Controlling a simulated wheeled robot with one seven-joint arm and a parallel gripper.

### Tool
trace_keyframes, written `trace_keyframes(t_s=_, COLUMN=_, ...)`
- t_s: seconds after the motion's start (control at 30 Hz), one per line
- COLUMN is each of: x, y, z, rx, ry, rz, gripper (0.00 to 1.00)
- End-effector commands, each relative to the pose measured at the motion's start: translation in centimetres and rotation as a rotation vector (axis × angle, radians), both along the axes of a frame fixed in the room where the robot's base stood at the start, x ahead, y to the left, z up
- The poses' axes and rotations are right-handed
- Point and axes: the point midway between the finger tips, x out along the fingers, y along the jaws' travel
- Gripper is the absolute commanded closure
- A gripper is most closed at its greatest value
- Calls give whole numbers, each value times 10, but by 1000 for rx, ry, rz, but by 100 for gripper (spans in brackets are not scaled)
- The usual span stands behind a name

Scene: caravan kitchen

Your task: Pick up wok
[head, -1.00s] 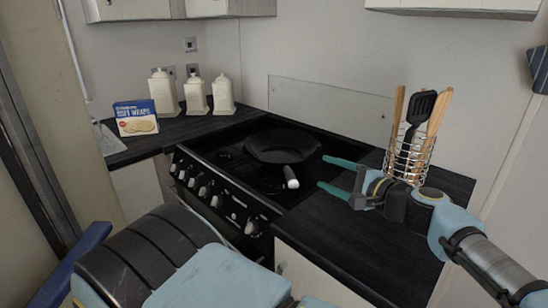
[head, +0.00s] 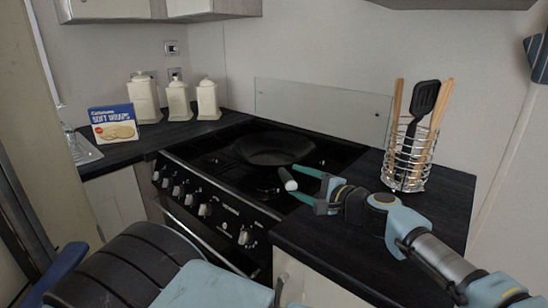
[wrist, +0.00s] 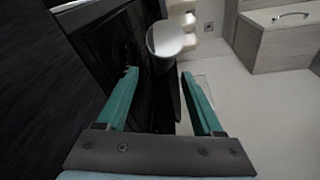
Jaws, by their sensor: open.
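The black wok (head: 272,149) rests on the stove's hob. Its handle, with a white end (head: 288,179), points toward the front right. My gripper (head: 303,185) is open at the handle, with the handle's end by the fingers. In the wrist view, the handle's pale round end (wrist: 165,40) shows large beyond my open gripper (wrist: 165,90), roughly in line with the gap between the two green fingers. I cannot tell whether a finger touches the handle. Most of the wok's pan is hidden in the wrist view.
A wire utensil holder (head: 407,165) with wooden tools and a black spatula stands on the dark counter (head: 335,235) right of the stove (head: 215,205). Several cream canisters (head: 178,101) and a soft wraps box (head: 113,124) stand at the back left. A glass splashback (head: 320,110) is behind the hob.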

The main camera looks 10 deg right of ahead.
Motion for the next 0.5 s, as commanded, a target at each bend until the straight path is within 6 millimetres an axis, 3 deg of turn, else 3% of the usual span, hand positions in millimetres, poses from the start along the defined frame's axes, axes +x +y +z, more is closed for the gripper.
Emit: trace_keyframes(t_s=0.5, x=45, y=33, z=-2, rx=-1, ry=1, rz=0, gripper=32)
